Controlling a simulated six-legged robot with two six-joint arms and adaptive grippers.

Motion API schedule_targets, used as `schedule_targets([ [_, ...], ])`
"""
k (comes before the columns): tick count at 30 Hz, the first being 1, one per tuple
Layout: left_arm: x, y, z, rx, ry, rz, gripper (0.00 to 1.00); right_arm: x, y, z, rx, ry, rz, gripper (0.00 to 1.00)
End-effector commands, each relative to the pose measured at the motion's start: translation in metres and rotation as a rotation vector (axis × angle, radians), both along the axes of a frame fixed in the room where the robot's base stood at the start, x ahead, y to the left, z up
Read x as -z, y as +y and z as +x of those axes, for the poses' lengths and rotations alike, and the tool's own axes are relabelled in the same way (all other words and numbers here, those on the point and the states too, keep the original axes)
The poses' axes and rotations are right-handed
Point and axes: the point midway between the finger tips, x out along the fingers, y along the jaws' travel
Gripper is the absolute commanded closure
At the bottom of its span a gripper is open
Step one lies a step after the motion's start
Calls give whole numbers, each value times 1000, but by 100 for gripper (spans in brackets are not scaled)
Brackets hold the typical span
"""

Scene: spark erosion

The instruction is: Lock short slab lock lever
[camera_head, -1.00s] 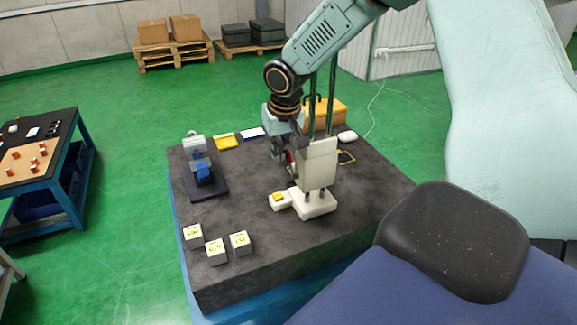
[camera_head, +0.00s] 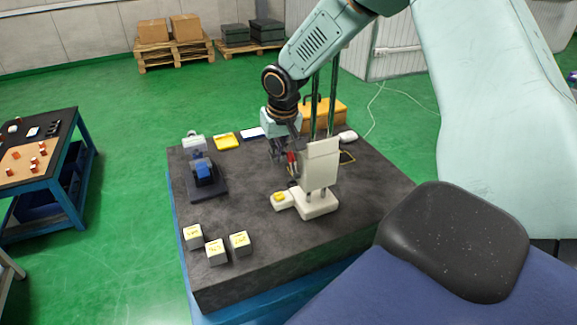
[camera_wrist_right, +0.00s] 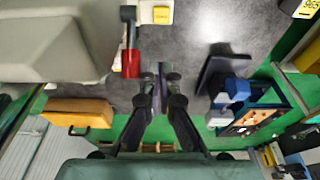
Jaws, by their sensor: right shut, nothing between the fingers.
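A red lever with a black end (camera_wrist_right: 131,62) shows in the wrist view, beside the beige measuring stand. Its red part (camera_head: 291,158) also shows small in the head view. I take it for the lock lever; its lock position is not clear. The beige stand (camera_head: 320,165) with two upright columns stands on the dark slab (camera_head: 255,265). My right gripper (camera_wrist_right: 162,76) is shut and empty, just right of the red lever in the wrist view, with no clear contact. My left gripper is not in view.
A blue-and-grey device (camera_head: 203,172) stands on the slab's left side. Several pale cubes (camera_head: 216,251) sit at the front left. A small beige box with a yellow top (camera_head: 281,200) touches the stand. A yellow case (camera_head: 325,112) is behind. The slab's middle left is clear.

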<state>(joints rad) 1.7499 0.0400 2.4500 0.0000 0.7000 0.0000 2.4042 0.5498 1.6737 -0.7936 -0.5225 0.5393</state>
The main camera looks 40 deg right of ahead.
Motion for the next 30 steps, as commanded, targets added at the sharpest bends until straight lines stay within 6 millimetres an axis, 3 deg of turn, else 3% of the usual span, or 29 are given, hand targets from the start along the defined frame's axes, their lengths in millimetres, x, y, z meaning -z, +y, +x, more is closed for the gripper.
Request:
schedule_targets([
  [8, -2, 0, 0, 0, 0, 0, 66, -2, 0, 0, 0, 0, 0, 100],
  [26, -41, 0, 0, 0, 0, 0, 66, -43, 0, 0, 0, 0, 0, 100],
  [30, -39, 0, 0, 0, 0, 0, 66, -50, 0, 0, 0, -2, -1, 100],
])
